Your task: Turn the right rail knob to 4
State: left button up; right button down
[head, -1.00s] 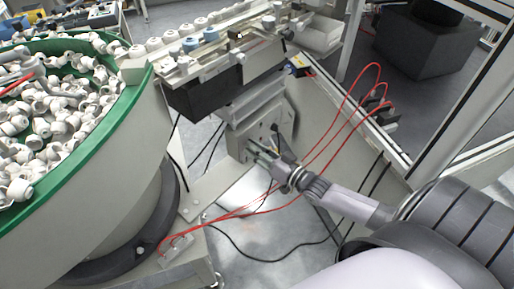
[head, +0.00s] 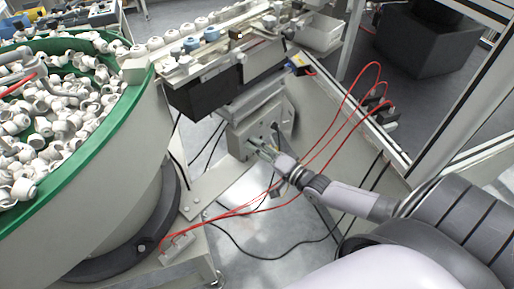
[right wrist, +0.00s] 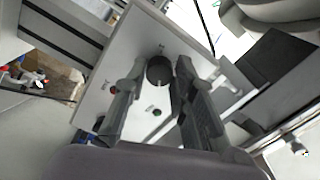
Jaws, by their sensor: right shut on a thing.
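The right rail knob (right wrist: 159,71) is a round black dial with a pale pointer mark, on a light grey control panel (right wrist: 135,52). In the right wrist view it sits between the fingertips of my right gripper (right wrist: 154,76), which is shut on it. A red and a green button or lamp show on the panel near the fingers. In the head view my right gripper (head: 262,149) reaches the control box (head: 240,127) under the rail; the knob is hard to make out there. The scale figures around the knob are too small to read. My left gripper is out of view.
A large green-rimmed bowl feeder (head: 128,105) full of white caps stands at the left. The linear rail (head: 205,62) with caps runs above the control box. Red cables (head: 340,110) loop close beside my right arm. Frame posts stand at the right.

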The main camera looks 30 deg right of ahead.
jog(key=shift+m, duration=0.4)
jog(key=c, duration=1.3)
grip_release()
jog(key=shift+c, duration=0.2)
jog(key=v, duration=1.2)
